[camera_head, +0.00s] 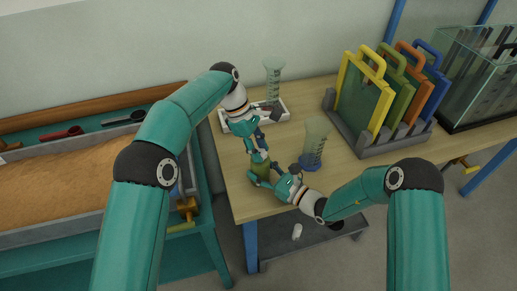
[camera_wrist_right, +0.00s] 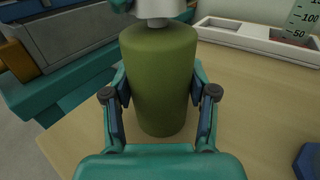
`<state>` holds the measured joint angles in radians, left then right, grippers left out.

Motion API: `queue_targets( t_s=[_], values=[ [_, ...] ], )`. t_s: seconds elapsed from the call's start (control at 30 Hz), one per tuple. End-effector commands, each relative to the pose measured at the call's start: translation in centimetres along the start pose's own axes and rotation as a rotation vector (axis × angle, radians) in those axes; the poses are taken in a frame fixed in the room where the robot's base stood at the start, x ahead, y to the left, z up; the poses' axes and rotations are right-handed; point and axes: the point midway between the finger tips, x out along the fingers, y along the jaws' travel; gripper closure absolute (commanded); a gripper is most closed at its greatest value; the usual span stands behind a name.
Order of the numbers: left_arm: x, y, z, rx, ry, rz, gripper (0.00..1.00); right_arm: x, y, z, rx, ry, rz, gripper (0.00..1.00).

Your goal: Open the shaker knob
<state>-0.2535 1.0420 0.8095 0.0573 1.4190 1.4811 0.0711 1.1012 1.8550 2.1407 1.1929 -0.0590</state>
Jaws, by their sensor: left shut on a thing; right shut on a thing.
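The olive-green shaker (camera_head: 260,171) stands upright near the table's front left corner. In the right wrist view its round body (camera_wrist_right: 162,80) fills the middle. My right gripper (camera_wrist_right: 160,95) is shut around the body, one finger on each side. A pale grey neck or cap (camera_wrist_right: 158,10) tops the body; the knob's upper part is cut off there. My left gripper (camera_head: 259,154) is shut at the shaker's top, from above, and covers the knob in the head view. A bit of it shows at the wrist view's top edge.
Behind are a white tray (camera_head: 233,126) and a clear cylinder (camera_head: 273,75). Coloured frames in a grey rack (camera_head: 366,150) and a glass tank (camera_head: 470,80) stand right. A sand-filled flume (camera_head: 60,190) lies left.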

Motion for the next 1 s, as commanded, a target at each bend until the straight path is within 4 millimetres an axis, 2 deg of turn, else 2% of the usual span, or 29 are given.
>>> queue_targets(
  t_s=[0.03,0.4,0.93,0.97,1.0],
  values=[
    [0.01,0.41,-0.56,0.029,0.011,0.001,0.99,-0.07,0.27,-0.03,-0.001,-0.001,0.007,0.83],
    [0.01,0.45,-0.51,0.186,0.011,-0.065,0.99,-0.07,0.33,-0.05,-0.001,-0.001,0.009,0.83],
    [-0.07,0.34,-0.49,0.208,0.011,-0.077,0.99,-0.06,0.38,-0.10,0.000,0.000,0.010,0.83],
    [-0.07,0.33,-0.49,0.208,0.011,-0.077,0.60,-0.06,0.38,-0.10,0.000,0.001,0.010,0.83],
    [-0.07,0.34,-0.47,0.208,0.011,-0.076,0.53,-0.05,0.38,-0.10,0.000,0.001,0.010,0.83]
  ],
)
